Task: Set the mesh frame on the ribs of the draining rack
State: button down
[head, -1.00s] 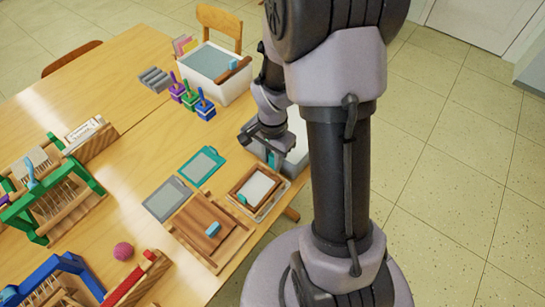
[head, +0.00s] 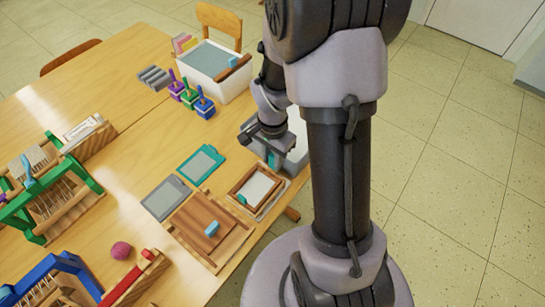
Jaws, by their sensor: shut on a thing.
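My gripper (head: 270,133) is at the right edge of the table, beside a grey tray-like thing (head: 295,163) that may be the draining rack. It is shut on a small teal grip (head: 272,159). This grip seems to belong to the mesh frame, but the arm hides most of what lies under the gripper. I cannot tell whether the frame touches the ribs, nor see any ribs there.
A wooden frame with a white sheet (head: 258,187), a teal-edged grey panel (head: 200,163), a grey panel (head: 165,199) and a wooden board (head: 200,222) lie nearby.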

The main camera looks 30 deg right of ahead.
jog(key=c, duration=1.1)
grip_release()
jog(key=shift+r, duration=0.15)
notch_tip(320, 180, up, 17)
jog(key=p, duration=0.7)
jog(key=shift+r+p, duration=0.1)
jog(key=shift+p, duration=0.3)
jog(key=s+a+r+n+t, duration=0.2)
jog(key=s+a+r+n, duration=0.1)
jog(key=a+r, duration=0.1)
jog(key=s+a+r+n+t+y, duration=0.1)
jog(key=s+a+r+n+t, duration=0.1)
jog(key=s+a+r+n, duration=0.1)
jog(key=s+a+r+n+t+y, duration=0.1)
jog(key=s+a+r+n, duration=0.2)
jog(key=s+a+r, duration=0.2)
jog(key=shift+s+a+r+n+t, duration=0.15)
jog(key=shift+a+r+n+t, duration=0.2)
jog(key=shift+a+r, duration=0.85)
